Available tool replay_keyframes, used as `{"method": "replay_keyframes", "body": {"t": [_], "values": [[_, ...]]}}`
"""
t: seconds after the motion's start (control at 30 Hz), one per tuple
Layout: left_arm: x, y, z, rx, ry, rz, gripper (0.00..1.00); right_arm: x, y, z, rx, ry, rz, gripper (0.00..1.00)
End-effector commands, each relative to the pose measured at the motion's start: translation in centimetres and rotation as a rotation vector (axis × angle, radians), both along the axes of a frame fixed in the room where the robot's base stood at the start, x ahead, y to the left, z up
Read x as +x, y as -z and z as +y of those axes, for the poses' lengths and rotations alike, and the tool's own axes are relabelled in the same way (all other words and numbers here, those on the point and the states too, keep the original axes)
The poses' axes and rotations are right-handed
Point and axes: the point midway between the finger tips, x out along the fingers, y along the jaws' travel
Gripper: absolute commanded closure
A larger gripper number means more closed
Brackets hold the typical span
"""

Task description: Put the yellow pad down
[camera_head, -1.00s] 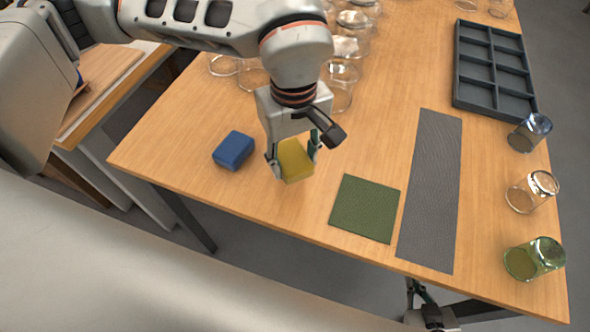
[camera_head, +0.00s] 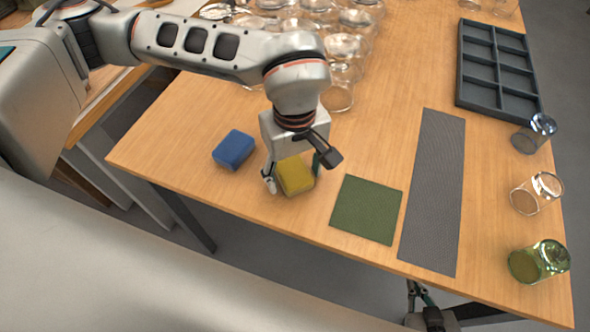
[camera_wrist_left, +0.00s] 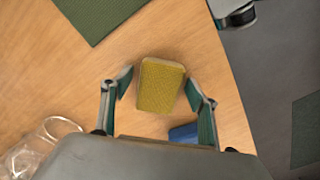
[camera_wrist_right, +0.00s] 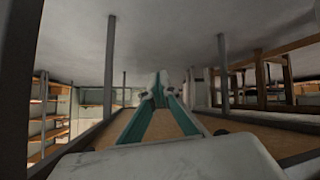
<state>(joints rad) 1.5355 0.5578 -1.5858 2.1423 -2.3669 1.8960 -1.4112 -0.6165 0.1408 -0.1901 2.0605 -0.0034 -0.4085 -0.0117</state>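The yellow pad (camera_head: 296,176) rests on the table near its front edge. It also shows in the left wrist view (camera_wrist_left: 160,85). My left gripper (camera_head: 293,178) is open around the pad, one finger on each side; the left wrist view shows narrow gaps between fingers and pad. My right gripper (camera_head: 420,294) is low beyond the table's front edge, empty; its fingers look closed together in the right wrist view (camera_wrist_right: 159,92).
A blue pad (camera_head: 234,149) lies left of the yellow one. A green mat (camera_head: 366,209) and a long grey mat (camera_head: 433,190) lie to the right. A dark compartment tray (camera_head: 459,80) is back right.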

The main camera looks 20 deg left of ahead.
Motion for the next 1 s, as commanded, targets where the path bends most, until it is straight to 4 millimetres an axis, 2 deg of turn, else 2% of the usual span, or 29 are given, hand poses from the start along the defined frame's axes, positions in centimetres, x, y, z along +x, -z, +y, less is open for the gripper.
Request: {"method": "replay_keyframes", "body": {"t": [0.27,0.37,0.47,0.8,1.0], "values": [[0.0,-0.1,0.0,-0.001,0.000,-0.001,0.41,-0.1,0.2,0.0,-0.001,0.000,0.004,1.00],[0.1,-0.8,0.0,-0.002,0.001,-0.003,0.41,-0.1,0.1,0.0,-0.001,0.000,0.003,1.00],[0.2,-2.1,0.0,-0.002,0.001,-0.007,0.41,0.0,-0.1,0.0,0.001,0.001,0.000,1.00],[0.1,-9.0,0.0,-0.001,-0.001,-0.008,0.41,0.3,-1.1,0.2,0.011,0.003,-0.009,1.00],[0.0,-11.6,0.0,0.000,0.000,-0.003,0.41,0.2,-1.3,0.3,0.015,0.002,-0.008,1.00]]}}
